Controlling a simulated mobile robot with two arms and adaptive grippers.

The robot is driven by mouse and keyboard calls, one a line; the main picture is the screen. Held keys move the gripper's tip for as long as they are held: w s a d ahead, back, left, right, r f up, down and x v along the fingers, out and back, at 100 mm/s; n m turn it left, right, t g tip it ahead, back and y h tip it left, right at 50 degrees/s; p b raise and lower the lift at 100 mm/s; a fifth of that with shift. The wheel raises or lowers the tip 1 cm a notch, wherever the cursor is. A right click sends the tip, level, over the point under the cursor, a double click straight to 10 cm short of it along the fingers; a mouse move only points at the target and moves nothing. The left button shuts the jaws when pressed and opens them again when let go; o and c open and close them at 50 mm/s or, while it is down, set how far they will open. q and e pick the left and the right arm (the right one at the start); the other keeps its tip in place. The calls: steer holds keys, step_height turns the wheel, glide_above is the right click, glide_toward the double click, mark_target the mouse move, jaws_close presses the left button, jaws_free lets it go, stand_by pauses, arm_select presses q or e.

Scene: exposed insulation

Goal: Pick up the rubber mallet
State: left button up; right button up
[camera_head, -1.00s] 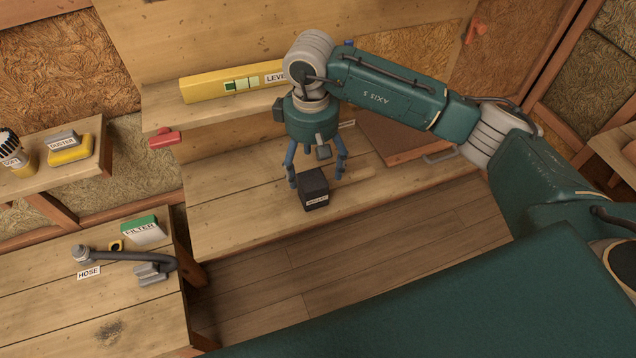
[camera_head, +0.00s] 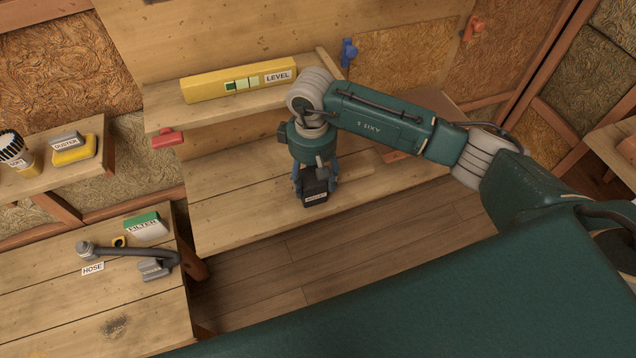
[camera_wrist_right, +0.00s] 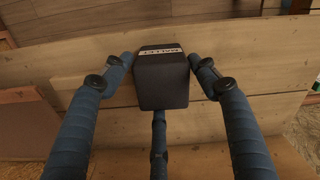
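The rubber mallet shows as a black block-shaped head (camera_head: 316,191) with a white label, at the front edge of the wooden bench. My left gripper is not in view.
A yellow level (camera_head: 238,86) lies on the shelf above the bench, near my wrist. A red clamp (camera_head: 167,139) sits at the shelf's left edge. A hose (camera_head: 130,254) and a filter box (camera_head: 146,227) lie on the left table. The bench left of the mallet is clear.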

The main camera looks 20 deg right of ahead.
steer(key=c, duration=0.8)
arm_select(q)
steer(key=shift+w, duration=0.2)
arm_select(e)
steer(key=shift+a, duration=0.1)
steer(key=shift+c, duration=0.2)
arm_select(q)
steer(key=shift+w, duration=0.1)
arm_select(e)
steer(key=shift+r, duration=0.1)
steer(key=shift+w+r, duration=0.15)
steer(key=shift+r, duration=0.2)
arm_select(q)
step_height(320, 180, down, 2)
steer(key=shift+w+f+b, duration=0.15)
steer(key=shift+b, duration=1)
arm_select(e)
step_height(320, 180, up, 9)
steer(key=shift+r, duration=0.1)
steer(key=o, duration=1.2)
steer(key=shift+c, duration=1.4)
